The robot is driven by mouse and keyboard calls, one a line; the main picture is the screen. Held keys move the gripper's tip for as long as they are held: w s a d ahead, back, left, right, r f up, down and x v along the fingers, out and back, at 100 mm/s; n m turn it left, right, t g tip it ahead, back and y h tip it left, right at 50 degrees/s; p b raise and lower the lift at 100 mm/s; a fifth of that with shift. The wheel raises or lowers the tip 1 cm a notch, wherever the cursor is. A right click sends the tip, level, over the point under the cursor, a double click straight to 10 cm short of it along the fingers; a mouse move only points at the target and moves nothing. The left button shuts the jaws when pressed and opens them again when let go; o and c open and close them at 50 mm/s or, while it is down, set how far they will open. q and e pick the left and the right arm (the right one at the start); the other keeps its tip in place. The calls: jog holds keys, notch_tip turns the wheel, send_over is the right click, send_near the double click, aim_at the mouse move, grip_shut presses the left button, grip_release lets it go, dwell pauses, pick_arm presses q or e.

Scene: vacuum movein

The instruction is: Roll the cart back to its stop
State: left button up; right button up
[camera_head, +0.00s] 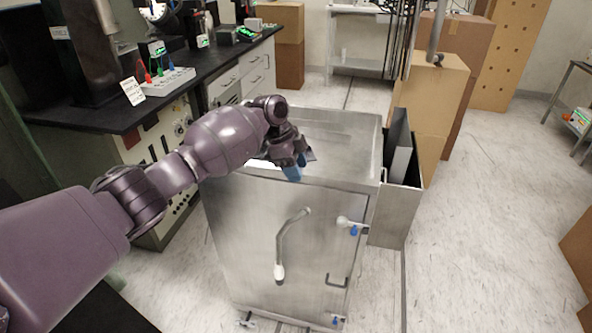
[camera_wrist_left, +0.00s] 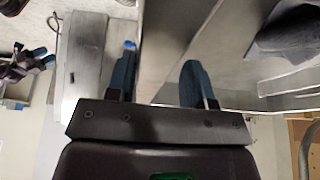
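The cart is a brushed-steel cabinet (camera_head: 290,235) standing upright on small casters in the middle of the head view. Its front has a curved bar handle (camera_head: 283,245), a latch and a small pull. My left gripper (camera_head: 292,170) is at the cart's top front edge, its blue fingers pointing down. In the left wrist view the left gripper (camera_wrist_left: 160,75) has its fingers apart, with a steel panel edge (camera_wrist_left: 165,45) showing between them; contact is unclear. A dark shape with blue tips (camera_wrist_left: 38,55), apparently my right gripper, is small at that view's left. No stop is clearly identifiable.
A black-topped bench (camera_head: 120,110) with instruments stands left of the cart. An open metal bin (camera_head: 400,200) stands close at its right, with cardboard boxes (camera_head: 435,95) behind. A dark line (camera_head: 403,285) runs along the floor. The floor at right (camera_head: 490,220) is clear.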

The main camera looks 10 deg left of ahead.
pick_arm(q)
jog(key=shift+o, duration=0.4)
jog(key=shift+s+f, duration=0.1)
jog(key=p+v, duration=0.1)
jog(key=v, duration=0.8)
jog(key=shift+a+r, duration=0.1)
jog(key=shift+r, duration=0.3)
jog(key=shift+a+r, duration=0.2)
jog(key=shift+r, duration=0.2)
